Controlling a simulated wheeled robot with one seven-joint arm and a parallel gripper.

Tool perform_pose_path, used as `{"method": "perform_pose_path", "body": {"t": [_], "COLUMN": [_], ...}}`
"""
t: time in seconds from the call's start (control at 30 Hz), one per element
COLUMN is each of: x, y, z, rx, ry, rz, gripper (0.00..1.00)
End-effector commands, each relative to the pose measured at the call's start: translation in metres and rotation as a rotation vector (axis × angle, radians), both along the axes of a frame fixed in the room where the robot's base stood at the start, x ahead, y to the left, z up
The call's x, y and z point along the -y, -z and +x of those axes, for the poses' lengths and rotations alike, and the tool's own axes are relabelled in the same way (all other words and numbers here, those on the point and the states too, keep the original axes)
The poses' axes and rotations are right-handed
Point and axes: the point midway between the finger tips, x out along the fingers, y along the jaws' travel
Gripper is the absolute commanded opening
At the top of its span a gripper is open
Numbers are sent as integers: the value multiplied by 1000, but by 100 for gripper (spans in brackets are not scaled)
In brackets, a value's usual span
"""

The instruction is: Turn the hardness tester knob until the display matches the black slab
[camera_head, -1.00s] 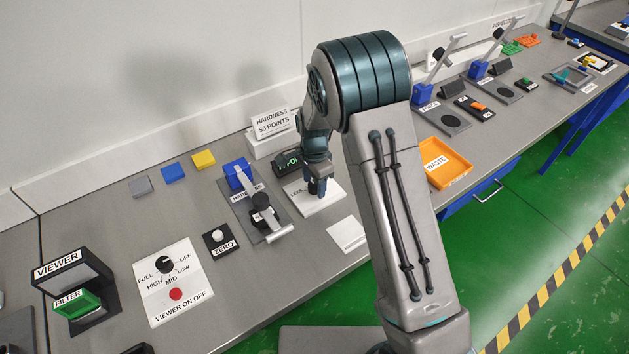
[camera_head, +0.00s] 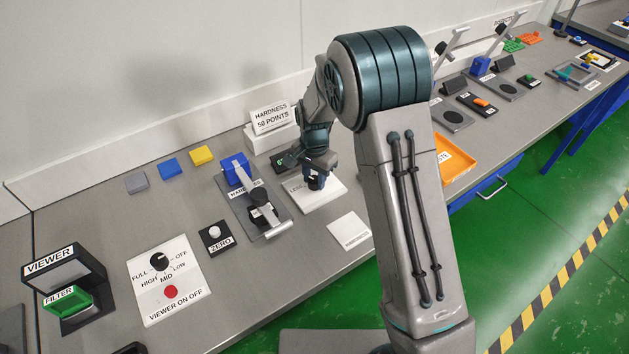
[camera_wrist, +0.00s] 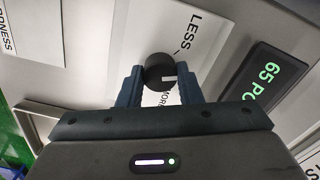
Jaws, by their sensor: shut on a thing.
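My gripper (camera_wrist: 160,80) is shut on the black knob (camera_wrist: 157,70), one finger on each side; the knob's white mark points right in the wrist view. The knob stands on a white plate (camera_wrist: 205,35) lettered LESS and MORE. In the head view my gripper (camera_head: 316,180) is over the white plate (camera_head: 323,198), and the display (camera_head: 283,160) is partly hidden. The hardness tester (camera_head: 238,190) stands left of it, with a dark piece (camera_head: 262,213) under its lever; I cannot tell if it is the black slab.
A sign (camera_head: 271,116) reads HARDNESS 50 POINTS. A ZERO button (camera_head: 215,234), a viewer panel (camera_head: 168,277) and grey, blue and yellow blocks (camera_head: 170,168) lie to the left. An orange waste tray (camera_head: 455,158) is right, partly behind my arm.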

Motion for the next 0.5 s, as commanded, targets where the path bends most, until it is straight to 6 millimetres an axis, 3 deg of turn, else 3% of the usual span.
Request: {"method": "perform_pose_path", "body": {"t": [0.5], "x": [0], "y": [1], "z": [1], "rx": [5], "ry": [-457], "rz": [1], "gripper": [9]}}
